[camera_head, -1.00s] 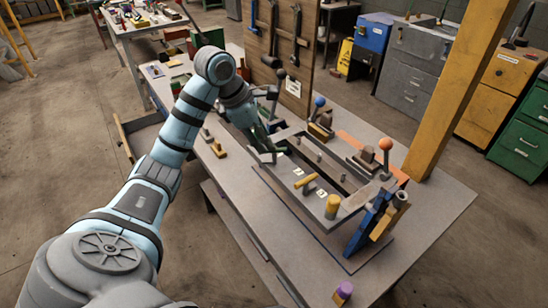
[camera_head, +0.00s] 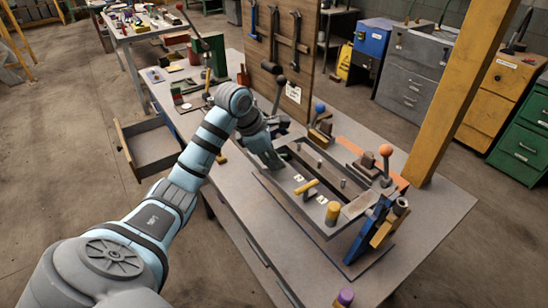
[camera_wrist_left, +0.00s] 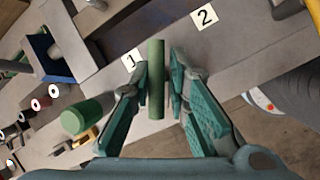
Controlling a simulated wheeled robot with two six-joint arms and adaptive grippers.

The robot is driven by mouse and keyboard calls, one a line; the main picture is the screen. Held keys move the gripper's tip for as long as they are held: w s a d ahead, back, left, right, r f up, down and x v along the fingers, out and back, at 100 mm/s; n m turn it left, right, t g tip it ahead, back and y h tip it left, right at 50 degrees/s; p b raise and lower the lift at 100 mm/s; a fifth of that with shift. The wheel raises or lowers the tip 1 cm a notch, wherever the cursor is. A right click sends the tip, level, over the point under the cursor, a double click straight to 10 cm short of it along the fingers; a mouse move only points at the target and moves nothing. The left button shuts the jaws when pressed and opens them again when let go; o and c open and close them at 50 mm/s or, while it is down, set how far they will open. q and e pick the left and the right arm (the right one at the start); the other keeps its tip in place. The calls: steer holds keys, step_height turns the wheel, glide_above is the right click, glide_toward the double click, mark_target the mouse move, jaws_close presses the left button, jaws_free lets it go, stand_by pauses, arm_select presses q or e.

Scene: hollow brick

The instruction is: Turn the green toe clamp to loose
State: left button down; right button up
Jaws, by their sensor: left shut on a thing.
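The green toe clamp shows in the left wrist view as a green bar (camera_wrist_left: 156,80) between my fingers. A green round knob (camera_wrist_left: 88,117) lies to its left. My left gripper (camera_wrist_left: 159,76) is shut on the green bar. Printed labels 1 (camera_wrist_left: 132,61) and 2 (camera_wrist_left: 205,17) are on the grey surface near it. In the head view my left gripper (camera_head: 273,161) is at the left corner of the grey frame fixture (camera_head: 290,200), and it hides the green clamp there. My right gripper is not in view.
A yellow bar (camera_head: 306,187) and yellow knob (camera_head: 332,212) sit on the near side of the frame.

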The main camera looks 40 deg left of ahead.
arm_select(q)
steer(key=shift+r+m, duration=0.1)
steer(key=shift+m, duration=0.2)
steer(key=m, duration=0.2)
steer(key=m+g+h, duration=0.1)
steer(key=m, duration=0.1)
steer(key=shift+w+a+h, duration=0.15)
steer(key=shift+h, duration=0.15)
steer(key=m+g+h, duration=0.1)
steer(key=m, duration=0.3)
steer(key=shift+r+m, duration=0.15)
steer(key=shift+m, duration=0.15)
steer(key=shift+m+g+h+p, duration=0.35)
steer(key=shift+m+g, duration=0.55)
steer(key=shift+m, duration=0.6)
steer(key=c, duration=1.6)
jaws_free()
steer(key=shift+w+f, duration=0.1)
steer(key=shift+f, duration=0.1)
